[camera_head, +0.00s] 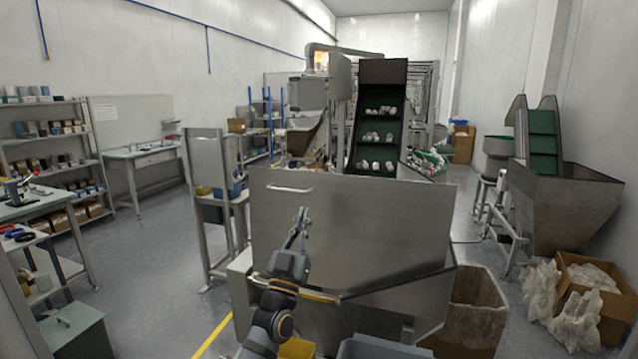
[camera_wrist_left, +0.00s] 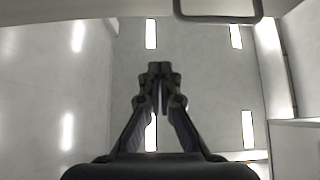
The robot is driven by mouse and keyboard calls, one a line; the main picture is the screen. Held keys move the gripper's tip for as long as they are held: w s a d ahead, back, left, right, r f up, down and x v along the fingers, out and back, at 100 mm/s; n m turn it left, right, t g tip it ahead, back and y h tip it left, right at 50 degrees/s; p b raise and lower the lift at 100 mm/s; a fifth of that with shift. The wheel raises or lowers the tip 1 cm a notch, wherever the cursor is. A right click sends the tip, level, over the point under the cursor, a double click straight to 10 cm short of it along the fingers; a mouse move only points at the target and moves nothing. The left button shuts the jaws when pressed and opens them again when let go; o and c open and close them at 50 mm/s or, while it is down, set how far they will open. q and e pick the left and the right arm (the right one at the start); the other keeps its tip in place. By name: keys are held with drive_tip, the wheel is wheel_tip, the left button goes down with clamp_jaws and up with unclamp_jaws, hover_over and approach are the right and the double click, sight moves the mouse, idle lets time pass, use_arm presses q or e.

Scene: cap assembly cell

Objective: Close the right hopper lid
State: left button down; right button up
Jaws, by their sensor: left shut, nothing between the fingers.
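The hopper lid (camera_head: 375,228) is a flat grey metal panel standing raised, nearly upright, over the metal hopper (camera_head: 385,310) in front of me. Its bar handle (camera_head: 290,188) is near the upper left edge. My left gripper (camera_head: 302,214) points upward in front of the lid, just below and slightly right of the handle in the picture. It is shut and empty. In the left wrist view, the shut fingertips (camera_wrist_left: 160,68) point at the ceiling, and the handle (camera_wrist_left: 220,18) shows at the top edge, apart from them. My right gripper is out of view.
A green conveyor (camera_head: 380,120) carrying white caps rises behind the lid. A brown bin (camera_head: 478,310) stands right of the hopper, and a box with plastic bags (camera_head: 600,300) is farther right. A metal stand (camera_head: 212,180) is to the left. Open floor lies left of the hopper.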

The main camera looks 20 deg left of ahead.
sight(319, 184)
use_arm(q)
drive_tip(key=w+r, duration=0.1)
drive_tip(key=w, duration=0.2)
drive_tip(key=w+r, duration=0.2)
drive_tip(key=w, duration=0.2)
drive_tip(key=w+r+p, duration=0.1)
drive_tip(key=w+r, duration=0.1)
drive_tip(key=w, duration=0.2)
drive_tip(key=shift+a, duration=0.25)
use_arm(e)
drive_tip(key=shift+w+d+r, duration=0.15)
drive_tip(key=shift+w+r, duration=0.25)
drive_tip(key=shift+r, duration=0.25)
use_arm(q)
drive_tip(key=shift+s, duration=0.1)
